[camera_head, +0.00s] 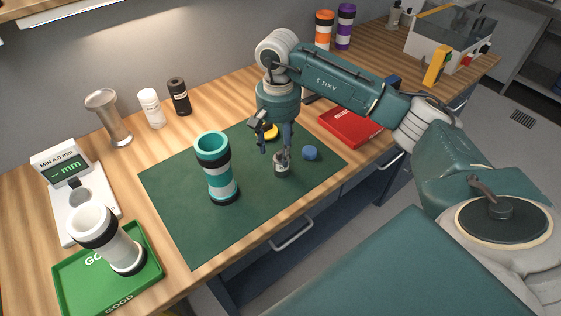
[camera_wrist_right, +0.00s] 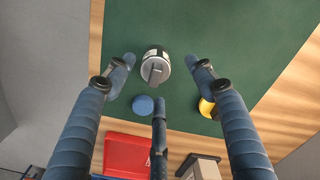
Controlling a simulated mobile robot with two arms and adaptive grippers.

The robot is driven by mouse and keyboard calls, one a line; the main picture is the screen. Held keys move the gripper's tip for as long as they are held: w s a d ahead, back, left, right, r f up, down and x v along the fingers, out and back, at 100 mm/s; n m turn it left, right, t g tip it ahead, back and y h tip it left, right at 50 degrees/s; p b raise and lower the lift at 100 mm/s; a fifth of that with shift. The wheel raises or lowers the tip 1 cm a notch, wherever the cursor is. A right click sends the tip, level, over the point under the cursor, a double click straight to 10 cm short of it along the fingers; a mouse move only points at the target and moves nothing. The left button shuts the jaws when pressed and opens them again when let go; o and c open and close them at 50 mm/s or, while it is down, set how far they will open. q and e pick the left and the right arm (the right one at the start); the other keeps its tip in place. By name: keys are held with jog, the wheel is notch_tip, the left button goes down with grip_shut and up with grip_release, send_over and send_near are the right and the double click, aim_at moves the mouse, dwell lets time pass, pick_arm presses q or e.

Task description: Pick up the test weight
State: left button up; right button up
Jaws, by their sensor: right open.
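The test weight (camera_head: 281,168) looks like a small metallic cylinder with a dark band and a flat grip on top. It stands on the green mat (camera_head: 180,210), near the mat's right part. My right gripper (camera_head: 275,150) points down just above and around it, with its fingers spread. In the right wrist view the weight (camera_wrist_right: 155,66) lies between the spread fingertips (camera_wrist_right: 164,63), with a gap on both sides. The fingers look open and hold nothing. My left gripper is not in view.
A blue disc (camera_head: 310,153) and a yellow round piece (camera_head: 271,131) lie close to the weight. A teal tube (camera_head: 218,170) stands to the left on the mat. A red case (camera_head: 350,125) is to the right. A white tube (camera_head: 105,235) stands in a green tray (camera_head: 75,298).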

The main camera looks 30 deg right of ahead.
aim_at(281, 152)
jog(key=f+p, duration=0.1)
jog(key=s+f, duration=0.1)
jog(key=f, duration=0.1)
jog(key=shift+d+f+p, duration=0.15)
jog(key=shift+f+p, duration=0.1)
jog(key=shift+p, duration=0.1)
jog(key=shift+w+f, duration=0.1)
jog(key=shift+f, duration=0.3)
jog(key=shift+w, duration=0.1)
jog(key=shift+c, duration=0.5)
jog(key=c, duration=1.3)
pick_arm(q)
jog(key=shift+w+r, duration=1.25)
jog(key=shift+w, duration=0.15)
